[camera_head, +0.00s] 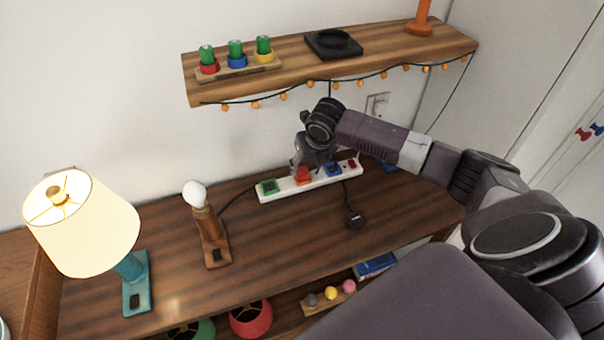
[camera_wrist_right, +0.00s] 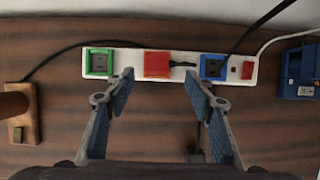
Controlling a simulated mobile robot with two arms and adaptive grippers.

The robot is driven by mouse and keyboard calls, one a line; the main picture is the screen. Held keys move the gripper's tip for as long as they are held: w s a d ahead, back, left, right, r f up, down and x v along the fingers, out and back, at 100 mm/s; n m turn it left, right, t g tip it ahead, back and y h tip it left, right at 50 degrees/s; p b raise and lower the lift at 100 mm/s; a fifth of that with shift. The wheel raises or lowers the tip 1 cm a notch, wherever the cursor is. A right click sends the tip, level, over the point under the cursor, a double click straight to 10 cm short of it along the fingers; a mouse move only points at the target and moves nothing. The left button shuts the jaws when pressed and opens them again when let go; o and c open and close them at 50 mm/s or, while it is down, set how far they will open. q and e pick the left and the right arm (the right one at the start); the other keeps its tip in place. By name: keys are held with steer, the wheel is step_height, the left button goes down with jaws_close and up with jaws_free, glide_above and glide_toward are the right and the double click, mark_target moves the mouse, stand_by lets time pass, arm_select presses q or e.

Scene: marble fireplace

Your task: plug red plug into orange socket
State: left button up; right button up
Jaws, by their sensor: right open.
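The white power strip (camera_head: 328,181) lies on the wooden table under the shelf. In the right wrist view it (camera_wrist_right: 126,66) has a green socket (camera_wrist_right: 99,63), an orange socket (camera_wrist_right: 148,72) and a blue socket (camera_wrist_right: 213,67). A red plug (camera_wrist_right: 158,62) with a short black cord end covers most of the orange socket; how deep it sits I cannot tell. It also shows in the head view (camera_head: 302,172) below the gripper. My right gripper (camera_wrist_right: 159,78) is open, its fingers apart on either side of the red plug and not touching it. My left gripper is not in view.
A bulb lamp (camera_head: 207,232) and a shaded lamp (camera_head: 84,222) stand at left. A black plug (camera_head: 354,217) lies in front of the strip. The wall shelf (camera_head: 290,56) with string lights hangs above my right gripper. A blue object (camera_wrist_right: 298,80) sits right of the strip.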

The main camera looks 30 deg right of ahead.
mark_target(302, 170)
steer(key=w+f, duration=0.1)
steer(key=w+f+p, duration=0.1)
steer(key=f, duration=0.1)
steer(key=shift+w, duration=0.1)
steer(key=shift+w+f, duration=0.25)
steer(key=shift+f, duration=0.45)
steer(key=shift+c, duration=0.3)
steer(key=shift+d, duration=0.1)
steer(key=c, duration=1.2)
steer(key=shift+r, duration=0.1)
